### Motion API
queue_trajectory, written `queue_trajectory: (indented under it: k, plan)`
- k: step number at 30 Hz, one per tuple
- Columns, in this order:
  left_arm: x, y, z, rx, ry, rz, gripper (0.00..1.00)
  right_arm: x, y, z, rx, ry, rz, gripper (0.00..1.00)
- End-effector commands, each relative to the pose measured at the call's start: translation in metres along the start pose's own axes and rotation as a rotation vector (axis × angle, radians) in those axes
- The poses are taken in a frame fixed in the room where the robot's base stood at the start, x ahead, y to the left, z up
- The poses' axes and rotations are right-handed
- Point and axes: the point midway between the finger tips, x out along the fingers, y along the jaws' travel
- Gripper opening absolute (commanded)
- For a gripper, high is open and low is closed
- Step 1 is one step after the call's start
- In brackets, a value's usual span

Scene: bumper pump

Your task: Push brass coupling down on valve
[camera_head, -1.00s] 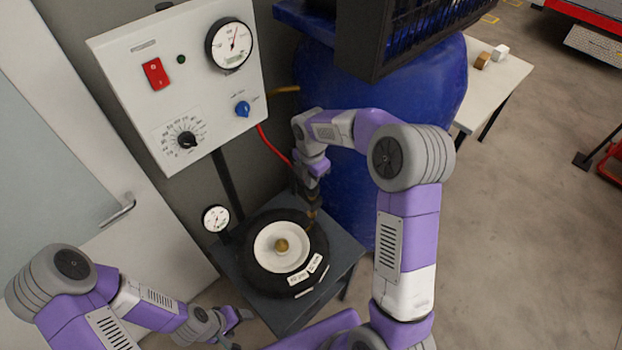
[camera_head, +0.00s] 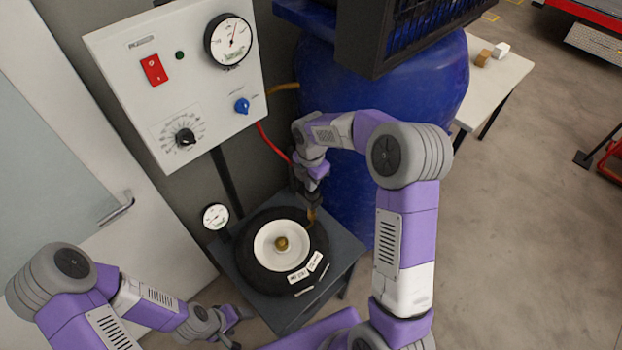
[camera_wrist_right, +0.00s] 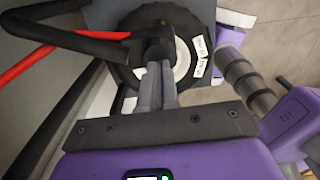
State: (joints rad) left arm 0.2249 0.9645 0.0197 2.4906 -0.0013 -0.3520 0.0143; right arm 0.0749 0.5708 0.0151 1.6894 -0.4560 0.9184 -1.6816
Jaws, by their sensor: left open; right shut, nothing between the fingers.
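A small brass-coloured piece (camera_head: 311,214), probably the coupling, shows at the upper right of the tyre (camera_head: 262,278), just below my right gripper (camera_head: 312,196). The valve cannot be made out. In the right wrist view, my right gripper (camera_wrist_right: 159,68) has its fingers together with nothing between them, and their tips are at a black fitting (camera_wrist_right: 150,44) over the tyre. I cannot tell whether they touch it. My left gripper (camera_head: 236,322) is open and empty, low and left of the table.
The tyre lies flat on a dark table (camera_head: 344,246), with a brass knob (camera_head: 281,243) at its wheel centre. A red hose (camera_head: 270,142) runs down from the white control panel (camera_head: 180,85). A blue tank (camera_head: 400,95) stands close behind my right arm. A small gauge (camera_head: 215,216) is left of the tyre.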

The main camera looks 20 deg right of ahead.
Motion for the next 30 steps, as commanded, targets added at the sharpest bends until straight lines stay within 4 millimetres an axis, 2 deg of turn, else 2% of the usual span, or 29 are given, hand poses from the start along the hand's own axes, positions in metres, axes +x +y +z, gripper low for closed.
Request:
queue_trajectory:
  k: [1, 4, 15, 21, 30]
  plan:
    - [-0.011, 0.004, 0.0, 0.0, 0.0, 0.0, 0.69, -0.015, 0.001, 0.0, 0.0, -0.002, 0.005, 0.0]
    - [-0.024, 0.009, 0.001, 0.0, 0.0, 0.0, 0.69, -0.034, 0.001, 0.0, 0.0, -0.004, 0.009, 0.0]
    - [-0.018, 0.007, 0.001, 0.0, 0.0, 0.0, 0.69, -0.109, 0.002, 0.001, 0.001, -0.006, 0.015, 0.0]
    - [-0.019, 0.007, 0.001, 0.0, 0.0, 0.0, 0.69, -0.127, 0.002, 0.001, 0.0, -0.005, 0.013, 0.0]
    - [-0.019, 0.007, 0.001, 0.0, 0.0, 0.0, 0.69, -0.129, 0.001, 0.001, 0.001, -0.005, 0.012, 0.0]
